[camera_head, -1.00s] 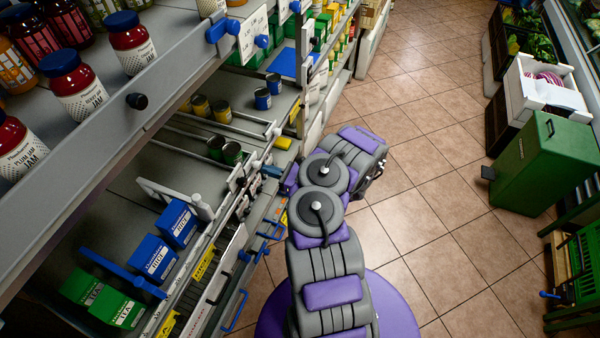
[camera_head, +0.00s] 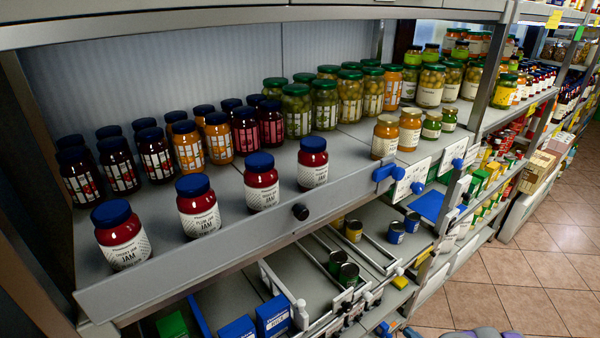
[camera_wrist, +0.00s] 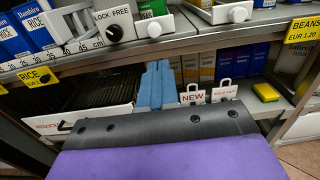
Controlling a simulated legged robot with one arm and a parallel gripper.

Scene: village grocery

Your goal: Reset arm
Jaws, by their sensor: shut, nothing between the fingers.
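My gripper (camera_wrist: 158,66) shows in the wrist view as two blue fingers side by side, pressed together with nothing between them. It points at a lower shelf, in front of small boxes. A dark bracket and a purple part of my arm (camera_wrist: 165,160) fill the bottom of that view. In the head view only a sliver of my purple and grey arm (camera_head: 482,333) shows at the bottom edge. The rest of the arm and the gripper are out of that view.
Jam jars (camera_head: 262,185) stand on the upper shelf, with green-lidded jars (camera_head: 325,105) farther along. Blue rice boxes (camera_head: 272,316) and tins (camera_head: 348,274) are below. In the wrist view, a yellow sponge (camera_wrist: 266,92) lies right of the fingers. Tiled floor (camera_head: 500,285) is clear at right.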

